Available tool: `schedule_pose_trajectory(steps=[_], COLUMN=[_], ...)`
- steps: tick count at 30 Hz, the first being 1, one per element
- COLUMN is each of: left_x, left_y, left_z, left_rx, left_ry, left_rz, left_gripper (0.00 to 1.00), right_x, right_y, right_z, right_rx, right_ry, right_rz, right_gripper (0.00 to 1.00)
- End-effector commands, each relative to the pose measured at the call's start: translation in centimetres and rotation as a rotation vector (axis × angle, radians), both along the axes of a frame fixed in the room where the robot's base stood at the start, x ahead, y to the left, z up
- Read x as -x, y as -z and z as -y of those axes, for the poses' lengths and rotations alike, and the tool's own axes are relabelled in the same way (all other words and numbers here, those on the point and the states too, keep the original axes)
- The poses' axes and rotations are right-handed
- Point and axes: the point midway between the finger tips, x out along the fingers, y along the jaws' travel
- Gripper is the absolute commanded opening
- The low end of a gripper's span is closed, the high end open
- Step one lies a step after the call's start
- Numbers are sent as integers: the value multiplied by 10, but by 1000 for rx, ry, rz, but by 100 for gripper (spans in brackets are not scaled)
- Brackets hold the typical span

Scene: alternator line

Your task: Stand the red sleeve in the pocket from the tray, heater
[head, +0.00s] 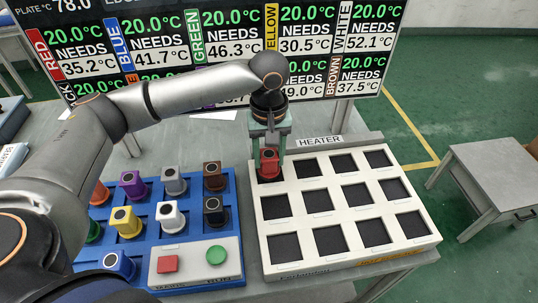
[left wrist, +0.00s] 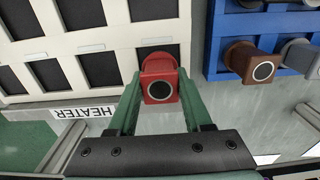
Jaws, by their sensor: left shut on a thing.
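The red sleeve (head: 269,163) is upright in my left gripper (head: 268,150), whose green fingers are shut on its sides. It is at the far-left corner pocket of the white heater (head: 252,204), beside the blue tray. The left wrist view shows the red sleeve (left wrist: 159,88) between the fingers (left wrist: 158,92), with its dark round top facing the camera. The sleeve hides most of that pocket. I cannot tell whether its base touches the pocket floor. My right gripper is not in view.
The blue tray (head: 239,190) at left holds several coloured sleeves, with a brown sleeve (head: 213,176) nearest the heater. A panel with a red button (head: 167,264) and green button (head: 216,255) is in front. The other heater pockets look empty. A display board (head: 240,50) stands behind.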

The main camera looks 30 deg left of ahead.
Motion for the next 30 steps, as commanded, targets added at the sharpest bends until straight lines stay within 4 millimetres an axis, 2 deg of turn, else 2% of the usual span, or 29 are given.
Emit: schedule_pose_trajectory(steps=[10,11,18,28,30], left_x=[0,0,0,0,-1], left_y=[2,3,3,1,-9], left_z=[0,0,0,0,1], left_rx=[2,1,1,1,3], left_ry=[-1,0,0,-1,-1], left_rz=[1,0,1,2,4], left_gripper=[0,53,80,80,80], right_x=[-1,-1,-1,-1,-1], right_y=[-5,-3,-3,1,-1], right_z=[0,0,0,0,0], right_rx=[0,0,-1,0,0], right_ry=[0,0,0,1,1], right_rz=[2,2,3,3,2], right_gripper=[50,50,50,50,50])
